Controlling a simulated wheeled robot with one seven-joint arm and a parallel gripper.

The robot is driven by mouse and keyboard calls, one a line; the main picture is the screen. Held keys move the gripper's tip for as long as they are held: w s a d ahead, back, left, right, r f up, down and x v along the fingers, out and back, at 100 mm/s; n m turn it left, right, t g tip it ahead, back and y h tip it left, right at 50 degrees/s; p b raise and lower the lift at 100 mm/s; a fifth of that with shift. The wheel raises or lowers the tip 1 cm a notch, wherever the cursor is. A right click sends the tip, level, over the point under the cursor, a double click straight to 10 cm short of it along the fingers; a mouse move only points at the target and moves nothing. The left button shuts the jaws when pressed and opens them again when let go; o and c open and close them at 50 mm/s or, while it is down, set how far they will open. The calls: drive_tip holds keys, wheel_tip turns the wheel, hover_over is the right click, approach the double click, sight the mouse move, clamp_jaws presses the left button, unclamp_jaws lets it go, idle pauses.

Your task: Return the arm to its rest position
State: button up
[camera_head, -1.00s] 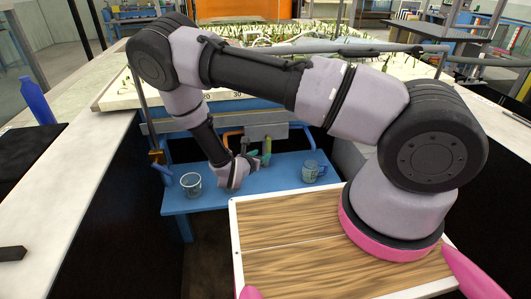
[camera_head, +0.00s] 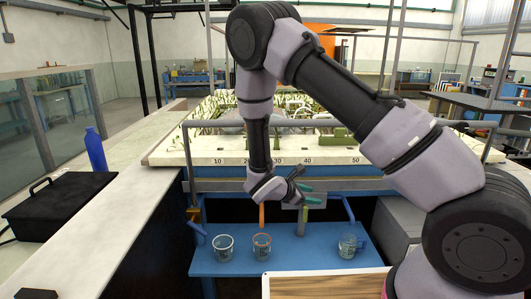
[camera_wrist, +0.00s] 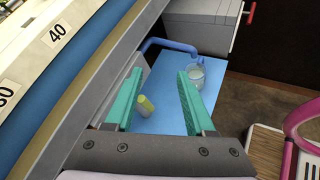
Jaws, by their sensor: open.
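My arm reaches out from the lower right and bends down over the far side of a blue bench (camera_head: 300,268). My gripper (camera_head: 308,193) has teal fingers and points right, above the bench level. In the wrist view my gripper (camera_wrist: 160,82) is open, with nothing held between the fingers. A small cylinder with a yellow-green end (camera_wrist: 146,104) shows beyond them, lower down. Two glass beakers, one clear (camera_head: 223,248) and one with an orange tint (camera_head: 261,246), stand on the bench left of the gripper. A glass mug (camera_head: 348,246) stands to the right, also in the wrist view (camera_wrist: 197,76).
A flume with a numbered edge (camera_head: 290,158) runs behind the gripper, a grey rail in front. A grey cabinet (camera_head: 385,228) stands right. A wooden-topped tray (camera_head: 325,286) lies nearest.

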drive_tip(key=s+d+r+m+g+y, duration=0.2)
drive_tip(key=s+d+r+m, duration=0.1)
drive_tip(key=r+m, duration=0.3)
drive_tip(key=s+d+r+m+g+y, duration=0.1)
drive_tip(key=s+d+r+m+g, duration=0.15)
drive_tip(key=r, duration=0.55)
drive_tip(key=s+d+r+m+g+y, duration=0.1)
drive_tip(key=s+d+r+m+y, duration=0.15)
drive_tip(key=r+m, duration=0.4)
drive_tip(key=s+r+m+t+y, duration=0.5)
drive_tip(key=s+r+m, duration=0.4)
drive_tip(key=s+r, duration=0.5)
wheel_tip(320, 180, up, 4)
drive_tip(key=shift+m+y, duration=0.3)
drive_tip(key=shift+y, duration=0.55)
drive_tip(key=shift+d+t, duration=0.1)
drive_tip(key=shift+t, duration=0.15)
drive_tip(key=shift+c, duration=0.2)
